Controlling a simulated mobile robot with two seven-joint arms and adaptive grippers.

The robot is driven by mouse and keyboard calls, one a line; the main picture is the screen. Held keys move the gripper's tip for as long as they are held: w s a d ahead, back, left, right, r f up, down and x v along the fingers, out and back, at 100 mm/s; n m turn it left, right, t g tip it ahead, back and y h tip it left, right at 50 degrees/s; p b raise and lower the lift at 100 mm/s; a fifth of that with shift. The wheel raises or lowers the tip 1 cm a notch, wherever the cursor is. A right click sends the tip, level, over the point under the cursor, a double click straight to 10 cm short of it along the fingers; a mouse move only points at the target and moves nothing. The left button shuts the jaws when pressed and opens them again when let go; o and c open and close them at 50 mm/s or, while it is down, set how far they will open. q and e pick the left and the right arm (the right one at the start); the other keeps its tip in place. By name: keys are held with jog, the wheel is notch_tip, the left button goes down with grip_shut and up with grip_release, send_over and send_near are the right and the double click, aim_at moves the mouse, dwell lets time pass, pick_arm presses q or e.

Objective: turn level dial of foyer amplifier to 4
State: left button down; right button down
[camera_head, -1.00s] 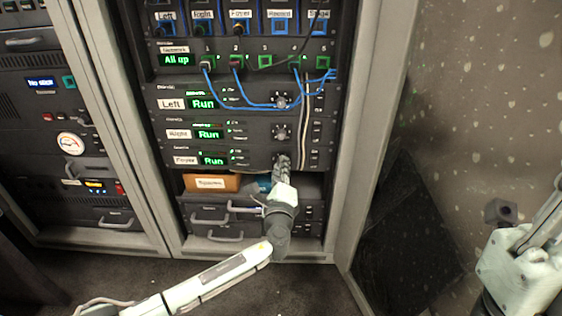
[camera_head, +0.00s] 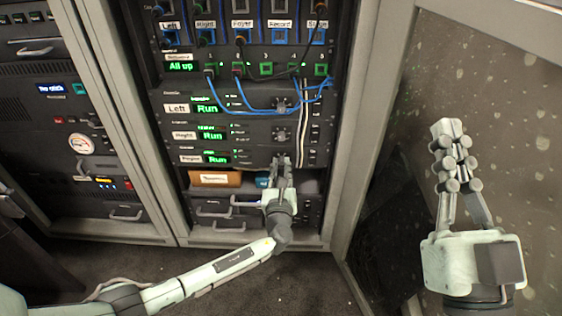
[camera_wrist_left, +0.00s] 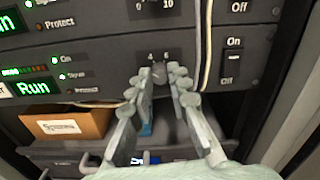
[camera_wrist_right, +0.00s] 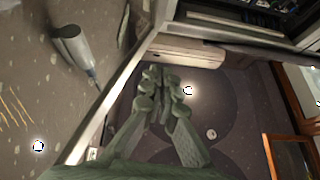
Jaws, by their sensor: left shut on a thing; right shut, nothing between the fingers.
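The foyer amplifier (camera_head: 247,157) is the lowest of three stacked amplifiers in the rack, with a green "Run" display. Its level dial (camera_wrist_left: 160,76) shows between my fingertips in the left wrist view, with the marks 4 and 6 above it. My left gripper (camera_head: 281,163) is shut on this dial; it also shows in the left wrist view (camera_wrist_left: 162,75). The fingers hide most of the dial, and I cannot read its pointer. My right gripper (camera_head: 453,150) is shut and empty, in front of the speckled wall at the right.
The left and right amplifiers sit above, with blue cables (camera_head: 240,103) looping across the left one. Pale cables (camera_head: 303,130) hang just right of the dials. Below is a shelf with an orange-brown box (camera_head: 214,179). A grey cabinet post (camera_head: 358,120) stands between the rack and my right gripper.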

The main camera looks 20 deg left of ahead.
pick_arm(q)
jog(key=shift+r+m+p, duration=0.1)
jog(key=shift+m+p, duration=0.6)
jog(key=shift+m, duration=0.5)
jog(key=shift+m+p, duration=0.55)
jog(key=shift+m, duration=0.55)
pick_arm(e)
jog(key=shift+w+d+f+g+h, duration=0.5)
jog(key=shift+f+g, duration=0.6)
jog(key=shift+f, duration=0.85)
jog(key=shift+w+d+f+g+h, duration=0.4)
jog(key=shift+f+g, duration=0.7)
jog(key=shift+f, duration=0.9)
jog(key=shift+w+d+f+g+h, duration=0.3)
jog(key=shift+w+f+g+h, duration=0.6)
jog(key=shift+f, duration=1.05)
jog(key=shift+s, duration=0.35)
pick_arm(q)
jog(key=c, duration=1.4)
grip_release()
jog(key=shift+c, duration=0.2)
jog(key=v, duration=0.7)
jog(key=shift+s, duration=0.3)
jog(key=shift+d, duration=0.1)
